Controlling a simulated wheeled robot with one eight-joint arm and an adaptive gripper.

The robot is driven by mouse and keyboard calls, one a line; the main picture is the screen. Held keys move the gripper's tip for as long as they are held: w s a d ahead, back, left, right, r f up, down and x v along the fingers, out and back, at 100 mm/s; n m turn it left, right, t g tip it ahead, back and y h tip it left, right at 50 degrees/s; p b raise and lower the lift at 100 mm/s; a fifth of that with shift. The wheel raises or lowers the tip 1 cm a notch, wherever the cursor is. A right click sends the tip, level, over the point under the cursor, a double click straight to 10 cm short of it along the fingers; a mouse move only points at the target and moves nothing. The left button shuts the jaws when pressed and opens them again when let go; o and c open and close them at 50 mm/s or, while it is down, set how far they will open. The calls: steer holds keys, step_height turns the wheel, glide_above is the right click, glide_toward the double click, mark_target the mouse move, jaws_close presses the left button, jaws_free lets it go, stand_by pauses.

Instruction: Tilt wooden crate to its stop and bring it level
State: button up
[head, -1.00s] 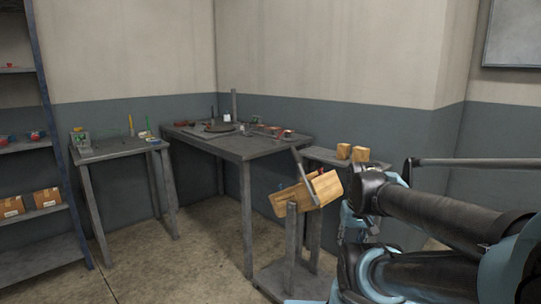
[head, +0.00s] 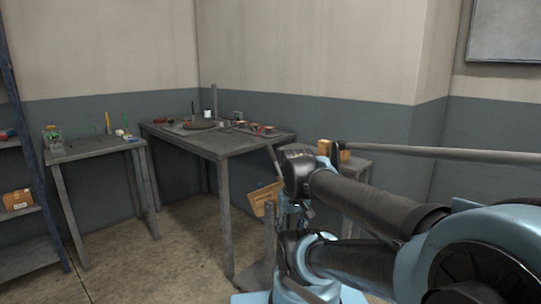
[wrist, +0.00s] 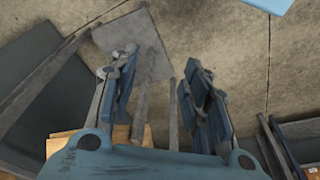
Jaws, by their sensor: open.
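The wooden crate (head: 264,199) shows in the head view just left of my arm, tilted on its grey stand (head: 269,235). Most of it is hidden behind my arm and gripper. In the wrist view a strip of the light wood (wrist: 122,134) shows at the lower left, partly behind my gripper's body. My gripper (wrist: 158,88) is open in the wrist view, with the stand's grey post and floor base seen between and beyond its fingers. Nothing is between the fingertips. I cannot tell whether the gripper touches the crate.
A grey table (head: 225,146) with a round plate and small items stands behind the crate. A smaller table (head: 95,150) stands at the left, and a shelf (head: 28,250) with a carton is at the far left. Wooden blocks (head: 325,147) sit on a small stand behind my arm.

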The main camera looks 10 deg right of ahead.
steer(key=w+r+n+g+h, duration=0.1)
steer(key=w+r, duration=1.6)
steer(key=r, duration=0.3)
steer(key=n+h, duration=0.1)
steer(key=h, duration=0.1)
glide_toward(270, 147)
steer(key=shift+g, duration=0.3)
steer(key=x, duration=1.2)
steer(key=shift+w+f, duration=0.3)
steer(key=shift+w, duration=0.05)
jaws_close()
